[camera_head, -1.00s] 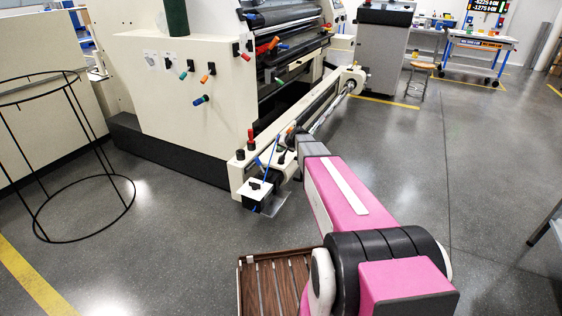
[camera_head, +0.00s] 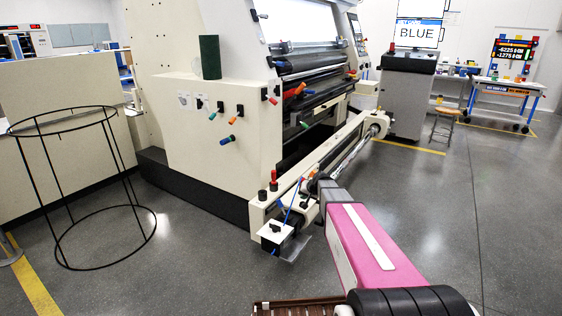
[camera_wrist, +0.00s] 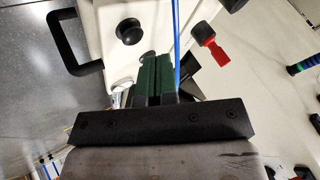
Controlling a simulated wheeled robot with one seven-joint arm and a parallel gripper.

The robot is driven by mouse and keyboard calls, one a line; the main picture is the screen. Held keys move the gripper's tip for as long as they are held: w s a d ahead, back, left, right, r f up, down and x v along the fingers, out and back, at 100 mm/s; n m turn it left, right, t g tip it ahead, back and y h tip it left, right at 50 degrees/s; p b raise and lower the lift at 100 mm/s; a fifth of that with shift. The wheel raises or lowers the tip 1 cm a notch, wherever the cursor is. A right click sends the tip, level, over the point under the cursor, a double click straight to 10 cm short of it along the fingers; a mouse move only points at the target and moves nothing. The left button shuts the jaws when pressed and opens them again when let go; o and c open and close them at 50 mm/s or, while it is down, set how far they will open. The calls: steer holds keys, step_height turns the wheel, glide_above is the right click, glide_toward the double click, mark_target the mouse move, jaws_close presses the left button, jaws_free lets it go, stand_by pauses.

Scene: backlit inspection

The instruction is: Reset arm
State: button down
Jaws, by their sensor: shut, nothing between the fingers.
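My arm reaches forward from the lower right in the head view, with its pink link (camera_head: 375,250) and grey wrist end (camera_head: 328,190) beside the front corner of the cream machine (camera_head: 215,125). The gripper's fingers cannot be made out in the head view. In the wrist view my gripper (camera_wrist: 153,78) shows two green fingers pressed together, shut and empty. Its tips point at a white part of the machine with a black knob (camera_wrist: 130,31). A thin blue rod or cord (camera_wrist: 176,40) runs close by the fingers on their right. I cannot tell whether they touch.
A red-handled lever (camera_wrist: 212,45) is right of the fingers. A white box (camera_head: 275,236) and red knob (camera_head: 274,176) sit on the machine's low rail. A black wire frame (camera_head: 60,190) stands left. A brown slatted tray (camera_head: 295,308) is below. Open floor (camera_head: 450,210) lies right.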

steer(key=s+n+g+h, duration=0.2)
steer(key=s+g+h, duration=0.2)
steer(key=s, duration=2.8)
steer(key=g, duration=0.2)
steer(key=shift+d+g, duration=0.25)
steer(key=shift+g, duration=0.15)
